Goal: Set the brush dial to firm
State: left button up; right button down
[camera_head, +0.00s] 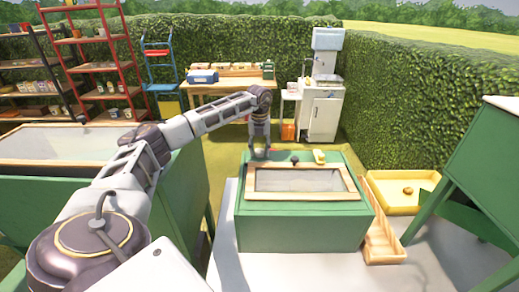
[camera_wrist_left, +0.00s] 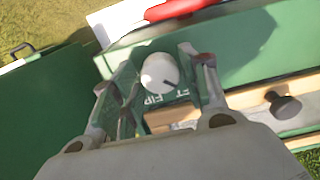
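The brush dial (camera_wrist_left: 160,73) is a round white knob on the green machine (camera_wrist_left: 215,48), seen in the left wrist view. A short dark mark on it points to the lower right. White lettering (camera_wrist_left: 166,97) beside the dial is partly hidden; I cannot read all of it. My left gripper (camera_wrist_left: 160,82) is open, with one finger on each side of the dial. I cannot tell whether either finger touches it. In the head view my left gripper (camera_head: 259,154) points down at the back left of the green machine (camera_head: 300,232), and the dial is hidden there. My right gripper is not in view.
A black knob (camera_head: 295,160) and a small yellow item (camera_head: 319,156) are on the machine's top near its framed window (camera_head: 299,180). A wooden chute (camera_head: 380,235) stands at its right, beside a yellow tray (camera_head: 400,207). A green trough (camera_head: 60,165) is at the left.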

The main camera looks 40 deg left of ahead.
pick_arm(q)
jog(key=c, duration=0.6)
jog(key=shift+m+p, duration=0.35)
jog(key=shift+m, duration=0.75)
jog(key=shift+r+m+p, duration=0.1)
jog(key=shift+m+p, duration=0.6)
jog(key=shift+m, duration=0.3)
jog(key=m+p, duration=0.1)
jog(key=m, duration=0.3)
jog(key=shift+m+p, duration=0.3)
jog(key=shift+m, duration=2.5)
jog(key=shift+m+p, duration=0.4)
jog(key=shift+m, duration=1.6)
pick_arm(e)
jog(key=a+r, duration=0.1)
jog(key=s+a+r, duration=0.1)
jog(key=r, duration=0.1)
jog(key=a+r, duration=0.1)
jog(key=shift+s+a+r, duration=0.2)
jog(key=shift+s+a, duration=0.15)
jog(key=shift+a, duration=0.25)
